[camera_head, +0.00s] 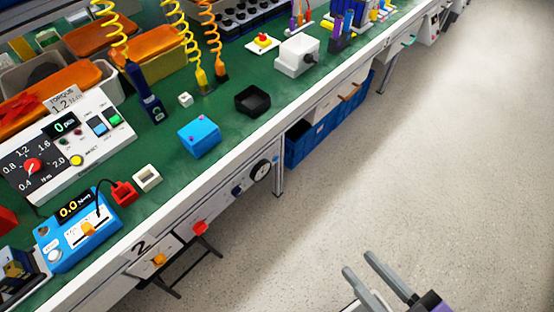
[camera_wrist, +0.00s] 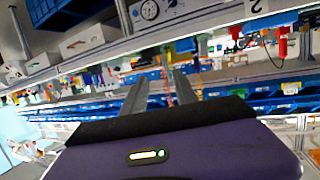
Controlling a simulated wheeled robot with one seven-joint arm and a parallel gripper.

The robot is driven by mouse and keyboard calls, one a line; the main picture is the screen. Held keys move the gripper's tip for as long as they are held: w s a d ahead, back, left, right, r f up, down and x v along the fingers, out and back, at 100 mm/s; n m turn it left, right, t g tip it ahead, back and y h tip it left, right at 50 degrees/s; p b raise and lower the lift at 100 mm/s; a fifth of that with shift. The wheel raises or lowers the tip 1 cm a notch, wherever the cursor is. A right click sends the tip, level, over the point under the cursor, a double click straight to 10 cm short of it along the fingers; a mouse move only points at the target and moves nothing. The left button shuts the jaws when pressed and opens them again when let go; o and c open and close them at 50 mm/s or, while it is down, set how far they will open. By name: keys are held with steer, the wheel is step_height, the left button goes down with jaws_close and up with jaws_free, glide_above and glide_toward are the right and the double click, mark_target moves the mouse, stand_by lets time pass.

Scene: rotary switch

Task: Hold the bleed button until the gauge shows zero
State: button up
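A round gauge (camera_head: 261,170) with a white face and dark rim sits on the bench's front edge, and it also shows at the top of the wrist view (camera_wrist: 150,10). Its needle reading is too small to tell. A small blue button-like part (camera_head: 237,190) sits just left of the gauge; I cannot tell whether it is the bleed button. My gripper (camera_head: 358,262) is at the bottom right of the head view, over the open floor, well away from the gauge. Its two grey fingers are apart with nothing between them, as the wrist view (camera_wrist: 157,78) also shows.
The green bench (camera_head: 210,105) carries a torque box (camera_head: 75,150), a blue meter box (camera_head: 78,232) and a blue block (camera_head: 199,137). A red knob (camera_head: 199,227) and an orange knob (camera_head: 159,260) stick out from its front. Blue bins (camera_head: 310,140) stand underneath. The floor (camera_head: 400,170) is clear.

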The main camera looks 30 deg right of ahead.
jaws_close()
stand_by(1.8)
